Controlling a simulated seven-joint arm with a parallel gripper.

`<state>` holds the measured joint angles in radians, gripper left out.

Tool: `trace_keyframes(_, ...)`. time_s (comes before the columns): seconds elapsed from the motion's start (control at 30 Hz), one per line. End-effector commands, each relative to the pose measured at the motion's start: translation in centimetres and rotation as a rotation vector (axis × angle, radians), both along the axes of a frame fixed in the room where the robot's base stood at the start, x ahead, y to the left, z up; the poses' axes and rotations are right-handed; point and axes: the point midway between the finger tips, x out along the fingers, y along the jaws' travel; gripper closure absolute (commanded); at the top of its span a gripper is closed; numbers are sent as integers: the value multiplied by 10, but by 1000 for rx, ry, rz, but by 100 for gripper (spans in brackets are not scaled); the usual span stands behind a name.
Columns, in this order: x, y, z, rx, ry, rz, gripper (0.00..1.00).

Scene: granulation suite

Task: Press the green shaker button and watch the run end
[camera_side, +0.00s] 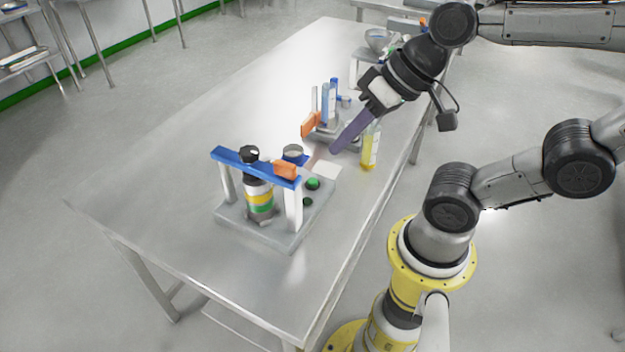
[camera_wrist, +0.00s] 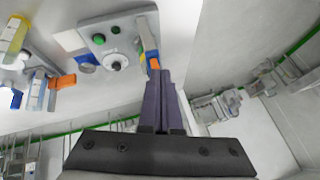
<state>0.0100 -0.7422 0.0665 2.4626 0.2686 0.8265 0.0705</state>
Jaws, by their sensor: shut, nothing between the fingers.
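The shaker (camera_side: 232,221) stands on the near part of the table. It has a grey base, white posts and a blue bar (camera_side: 225,156) with an orange piece. A bottle (camera_side: 260,200) with a black cap and coloured bands stands upright beneath the bar. A bright green button (camera_side: 313,183) sits on the base's right side; it also shows in the wrist view (camera_wrist: 98,39). A darker green round spot (camera_side: 307,202) lies beside it. My gripper (camera_side: 334,151), with purple fingers, is shut and empty. It hangs above the table, apart from the button; its fingertips (camera_wrist: 154,76) show in the wrist view.
A yellow bottle (camera_side: 369,151) stands close to my fingers, near the table's right edge. Behind them is a rack with a blue-labelled tube (camera_side: 328,103) and an orange piece (camera_side: 309,125). A white card (camera_side: 327,170) lies by the shaker. The table's left side is clear.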

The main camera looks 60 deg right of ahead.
Motion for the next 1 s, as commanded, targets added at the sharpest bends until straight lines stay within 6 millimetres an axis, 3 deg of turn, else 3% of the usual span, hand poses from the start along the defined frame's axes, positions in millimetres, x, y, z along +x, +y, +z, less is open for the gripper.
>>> trace_keyframes(0.17, 30, 19, -6, 298, 59, -227, 100)
trace_keyframes(0.37, 72, 11, -20, 618, 120, -570, 100)
trace_keyframes(0.47, 94, -8, -32, 773, 142, -774, 100)
trace_keyframes(0.63, 120, -60, -67, 1017, 159, -1162, 100)
trace_keyframes(0.8, 120, -103, -102, 1144, 167, -1420, 100)
trace_keyframes(1.0, 110, -124, -118, 1162, 170, -1516, 100)
